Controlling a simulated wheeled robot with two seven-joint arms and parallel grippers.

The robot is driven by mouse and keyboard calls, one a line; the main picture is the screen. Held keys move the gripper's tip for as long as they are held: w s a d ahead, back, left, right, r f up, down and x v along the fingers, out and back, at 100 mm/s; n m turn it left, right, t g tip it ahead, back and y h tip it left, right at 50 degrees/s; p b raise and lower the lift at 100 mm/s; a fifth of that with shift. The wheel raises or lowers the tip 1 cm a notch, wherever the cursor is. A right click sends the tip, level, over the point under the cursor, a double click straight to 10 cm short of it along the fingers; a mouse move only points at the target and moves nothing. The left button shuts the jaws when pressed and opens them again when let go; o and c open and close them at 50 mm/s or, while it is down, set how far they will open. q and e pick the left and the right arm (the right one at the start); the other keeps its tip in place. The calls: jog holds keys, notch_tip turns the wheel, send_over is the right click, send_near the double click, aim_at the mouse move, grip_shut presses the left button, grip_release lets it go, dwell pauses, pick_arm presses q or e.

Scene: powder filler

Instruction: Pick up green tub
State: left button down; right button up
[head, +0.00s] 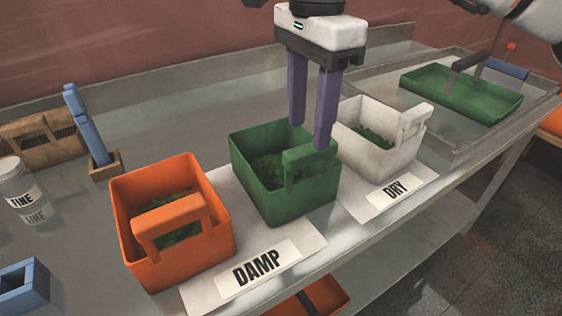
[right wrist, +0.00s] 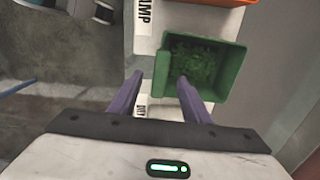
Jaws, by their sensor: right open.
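The green tub (head: 298,205) stands upright on the metal bench, in the middle of a row of three tubs. It holds green leafy bits, and its handle (head: 311,160) rises at the front right side. My right gripper (head: 310,134) is open, with its purple fingers pointing down at the handle. In the right wrist view the tub (right wrist: 230,84) lies ahead, and the handle edge shows between the open fingers (right wrist: 159,78). Whether the fingers touch it I cannot tell. My left gripper is not in view.
An orange tub (head: 185,262) stands close at the left, a white tub (head: 372,156) close at the right. Labels DAMP (head: 256,268) and DRY (head: 395,190) lie in front. A wooden holder with a blue tool (head: 85,125) is at left; a green tray (head: 455,93) is far right.

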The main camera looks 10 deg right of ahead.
aim_at(311, 146)
jog(key=shift+w+f, duration=0.15)
jog(key=shift+f, duration=0.7)
jog(key=f, duration=0.5)
jog(key=shift+d+p, duration=0.4)
jog(key=shift+c, duration=0.2)
jog(key=shift+w, duration=0.1)
grip_shut()
